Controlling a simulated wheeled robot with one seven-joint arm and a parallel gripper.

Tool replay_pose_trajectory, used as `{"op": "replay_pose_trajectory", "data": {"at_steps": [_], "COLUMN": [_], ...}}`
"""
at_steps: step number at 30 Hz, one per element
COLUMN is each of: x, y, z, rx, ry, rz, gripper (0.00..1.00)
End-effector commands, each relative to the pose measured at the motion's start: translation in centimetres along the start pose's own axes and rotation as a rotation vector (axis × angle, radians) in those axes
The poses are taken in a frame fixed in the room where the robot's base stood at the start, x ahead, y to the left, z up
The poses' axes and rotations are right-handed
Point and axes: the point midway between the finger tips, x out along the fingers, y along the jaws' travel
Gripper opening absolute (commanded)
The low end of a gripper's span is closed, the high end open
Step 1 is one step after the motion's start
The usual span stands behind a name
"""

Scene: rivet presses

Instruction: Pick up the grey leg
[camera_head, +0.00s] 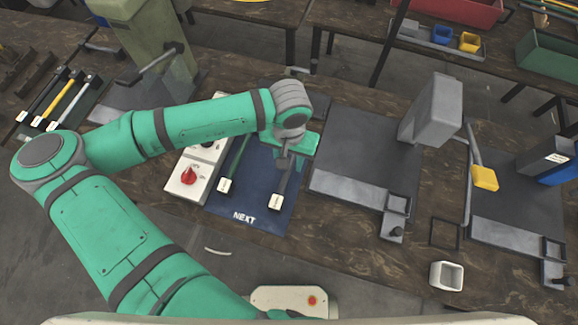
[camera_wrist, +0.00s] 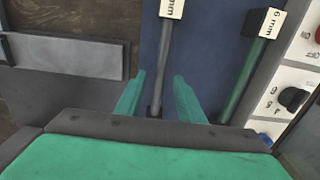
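The grey leg (camera_head: 283,183) lies on the blue mat marked NEXT (camera_head: 244,203), with a white tag at its near end. In the wrist view the grey leg (camera_wrist: 164,60) runs between the two fingers of my gripper (camera_wrist: 157,80), with a gap showing on each side. My gripper (camera_head: 290,158) is open and over the far part of the leg, which it partly hides in the head view. I cannot tell the exact height of the fingers above the mat.
A green leg (camera_head: 237,165) lies on the same mat to the left. A control box with a red knob (camera_head: 189,175) stands left of the mat. A grey press plate (camera_head: 357,160) lies to the right, with a press column (camera_head: 432,112) at its far right.

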Motion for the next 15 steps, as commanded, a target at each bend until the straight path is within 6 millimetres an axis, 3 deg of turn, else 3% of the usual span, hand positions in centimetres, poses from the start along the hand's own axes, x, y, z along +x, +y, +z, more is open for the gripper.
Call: {"op": "replay_pose_trajectory", "data": {"at_steps": [6,15], "x": [2.7,3.2], "y": [0.0,-0.1], "z": [-0.1,-0.1], "rx": [-0.002,-0.001], "ry": [0.0,0.0], "rz": [0.0,0.0], "gripper": [0.35,0.35]}}
